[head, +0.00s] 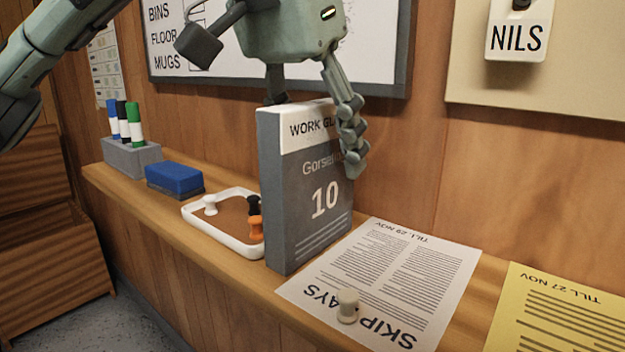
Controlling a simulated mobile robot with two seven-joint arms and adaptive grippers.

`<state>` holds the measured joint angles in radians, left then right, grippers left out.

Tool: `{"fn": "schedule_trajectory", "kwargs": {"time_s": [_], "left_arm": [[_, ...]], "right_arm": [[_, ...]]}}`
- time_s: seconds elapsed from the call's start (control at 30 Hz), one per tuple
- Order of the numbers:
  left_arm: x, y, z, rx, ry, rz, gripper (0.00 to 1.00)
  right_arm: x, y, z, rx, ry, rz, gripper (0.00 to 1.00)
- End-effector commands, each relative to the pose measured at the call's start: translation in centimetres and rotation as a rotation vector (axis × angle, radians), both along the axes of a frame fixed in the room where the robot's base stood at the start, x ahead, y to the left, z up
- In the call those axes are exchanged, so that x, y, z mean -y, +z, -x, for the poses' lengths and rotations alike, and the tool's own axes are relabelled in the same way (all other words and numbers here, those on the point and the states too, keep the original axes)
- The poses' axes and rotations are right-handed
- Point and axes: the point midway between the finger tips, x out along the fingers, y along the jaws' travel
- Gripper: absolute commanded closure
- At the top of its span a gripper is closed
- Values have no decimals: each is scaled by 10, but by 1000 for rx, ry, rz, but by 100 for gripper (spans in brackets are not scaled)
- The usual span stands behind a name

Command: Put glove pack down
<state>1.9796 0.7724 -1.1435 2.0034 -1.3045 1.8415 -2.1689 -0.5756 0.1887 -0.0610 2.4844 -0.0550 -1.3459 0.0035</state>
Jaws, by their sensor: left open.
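The glove pack (310,215) is a grey box with a white top band reading "WORK GL..." and a large "10". It stands upright on the wooden shelf (225,267), between a small tray and a white paper. My left gripper (312,132) is above and around its upper part. One finger is at the pack's right front edge; the other is mostly hidden behind the pack. The gripper is open. I cannot tell whether the fingers touch the pack. My right gripper is not in view.
Left of the pack are a white-rimmed tray (190,219) with pins, a blue eraser (174,178) and a pen holder (131,157). Right are the "SKIP DAYS" paper (405,275) with a pale pin (347,305) and a yellow paper (560,310). A whiteboard (380,45) hangs behind.

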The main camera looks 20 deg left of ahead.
Motion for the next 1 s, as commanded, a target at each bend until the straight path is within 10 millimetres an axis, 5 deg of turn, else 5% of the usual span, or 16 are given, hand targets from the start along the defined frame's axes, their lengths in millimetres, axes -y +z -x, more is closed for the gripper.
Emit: {"fn": "schedule_trajectory", "kwargs": {"time_s": [0.23, 0.67, 1.0], "left_arm": [[0, 0, 0, 0, 0, 0, 46], [0, 0, 0, 0, 0, 0, 99], [0, 3, 0, 2, 0, 0, 100]], "right_arm": [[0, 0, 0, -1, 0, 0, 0], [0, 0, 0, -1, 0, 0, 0], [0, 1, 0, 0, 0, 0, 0]]}}
